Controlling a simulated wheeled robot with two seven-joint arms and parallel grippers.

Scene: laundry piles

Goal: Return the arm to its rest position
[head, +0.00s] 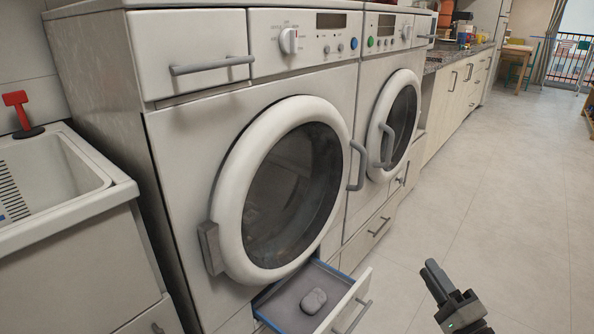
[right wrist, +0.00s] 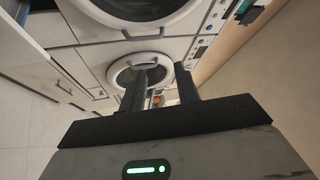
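My right gripper (head: 434,272) is at the lower right of the head view, above the floor and to the right of an open drawer. In the right wrist view its two dark fingers (right wrist: 163,82) stand apart with a gap and nothing held between them. My left gripper and arm are not in the head view.
Two front-loading machines, a near one (head: 203,130) and a far one (head: 359,150), have closed round doors. The open drawer (head: 347,302) below the near machine holds a grey rounded object (head: 313,301). A sink (head: 68,218) stands left. The floor (head: 500,190) at right is clear.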

